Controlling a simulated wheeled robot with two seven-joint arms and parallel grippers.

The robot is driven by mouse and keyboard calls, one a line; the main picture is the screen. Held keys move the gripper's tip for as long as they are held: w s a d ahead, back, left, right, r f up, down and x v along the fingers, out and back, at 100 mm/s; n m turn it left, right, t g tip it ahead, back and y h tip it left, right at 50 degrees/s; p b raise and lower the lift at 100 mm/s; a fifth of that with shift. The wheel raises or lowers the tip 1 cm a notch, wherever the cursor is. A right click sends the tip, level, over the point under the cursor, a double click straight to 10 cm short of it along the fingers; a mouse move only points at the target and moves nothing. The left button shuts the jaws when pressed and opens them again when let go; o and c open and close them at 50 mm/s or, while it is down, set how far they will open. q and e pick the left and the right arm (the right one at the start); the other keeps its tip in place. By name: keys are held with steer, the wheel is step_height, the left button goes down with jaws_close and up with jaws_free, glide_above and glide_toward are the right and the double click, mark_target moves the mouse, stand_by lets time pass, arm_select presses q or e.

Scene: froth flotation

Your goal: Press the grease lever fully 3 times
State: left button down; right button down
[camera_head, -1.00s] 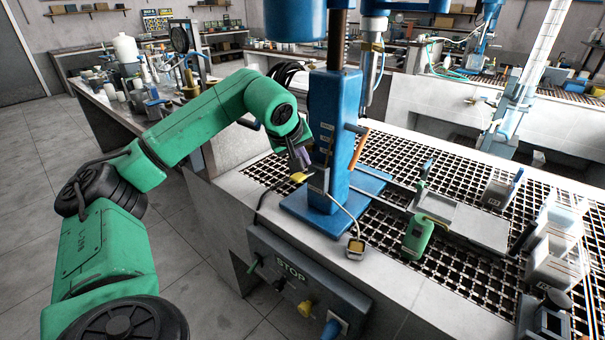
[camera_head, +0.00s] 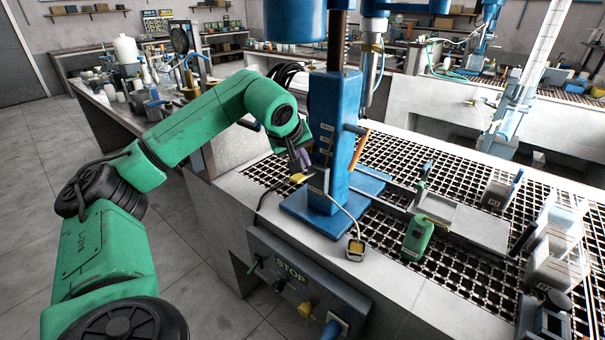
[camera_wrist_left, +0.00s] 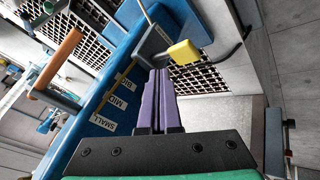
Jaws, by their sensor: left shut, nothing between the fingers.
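A short lever with a yellow tip (camera_head: 299,178) sticks out from the foot of a blue column (camera_head: 335,130); I take it to be the grease lever. In the left wrist view the yellow tip (camera_wrist_left: 184,52) is joined to a dark grey body. My left gripper (camera_head: 303,160) has purple fingers, pressed together and empty. In the head view it is just above the yellow tip. In the left wrist view the fingertips (camera_wrist_left: 158,73) are close beside the lever; I cannot tell whether they touch. My right gripper is not in view.
An orange handle (camera_head: 360,147) is on the column's other side. A grey box marked STOP (camera_head: 310,290) is on the bench front below. A green device (camera_head: 418,235) and small containers stand on the black grating to the right. Cables run beside the column.

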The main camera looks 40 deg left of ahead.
mark_target(303, 175)
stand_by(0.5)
arm_select(q)
steer(key=shift+s+f+b, duration=0.1)
steer(key=shift+f+b, duration=0.2)
steer(key=shift+f, duration=0.1)
steer(key=shift+s+f+b, duration=0.15)
steer(key=shift+f+b, duration=0.45)
steer(key=shift+f, duration=0.1)
steer(key=shift+s+f+b, duration=0.1)
steer(key=shift+f+b, duration=0.45)
steer(key=shift+f, duration=0.1)
stand_by(1.0)
steer(key=shift+r, duration=0.1)
stand_by(0.4)
steer(key=r+p, duration=0.2)
steer(key=shift+w+r+p, duration=0.15)
steer(key=shift+w+p, duration=0.15)
steer(key=shift+p, duration=0.1)
steer(key=shift+r+p, duration=0.55)
